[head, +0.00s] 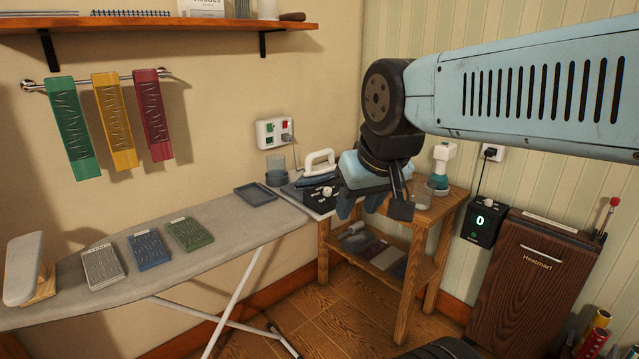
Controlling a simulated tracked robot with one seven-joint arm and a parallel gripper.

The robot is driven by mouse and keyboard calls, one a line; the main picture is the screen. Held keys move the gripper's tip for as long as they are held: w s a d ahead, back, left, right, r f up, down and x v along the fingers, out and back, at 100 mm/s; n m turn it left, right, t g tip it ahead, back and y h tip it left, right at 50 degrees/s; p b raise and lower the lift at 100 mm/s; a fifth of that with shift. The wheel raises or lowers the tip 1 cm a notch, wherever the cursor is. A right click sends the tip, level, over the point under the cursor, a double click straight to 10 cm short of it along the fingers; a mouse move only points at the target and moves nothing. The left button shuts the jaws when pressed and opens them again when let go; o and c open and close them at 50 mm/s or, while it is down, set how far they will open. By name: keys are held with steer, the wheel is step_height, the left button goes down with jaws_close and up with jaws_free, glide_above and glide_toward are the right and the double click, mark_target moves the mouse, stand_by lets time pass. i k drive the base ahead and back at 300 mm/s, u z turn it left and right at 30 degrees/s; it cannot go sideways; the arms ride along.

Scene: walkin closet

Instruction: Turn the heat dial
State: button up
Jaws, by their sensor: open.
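A small black control box (320,194) with light markings sits by the white-handled iron (319,161) at the right end of the ironing board. A heat dial may be on it, but it is too small to make out and my gripper partly covers that area. My gripper (374,207) is open, pointing down just right of the control box and in front of the small wooden table (443,208). I see nothing between its fingers.
The ironing board (150,270) holds folded cloths and a dark tray (255,192). A brown cabinet (530,275) stands at right. Some floor is clear.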

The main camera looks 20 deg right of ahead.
mark_target(326, 193)
steer(key=i, duration=0.85)
steer(key=u, duration=0.05)
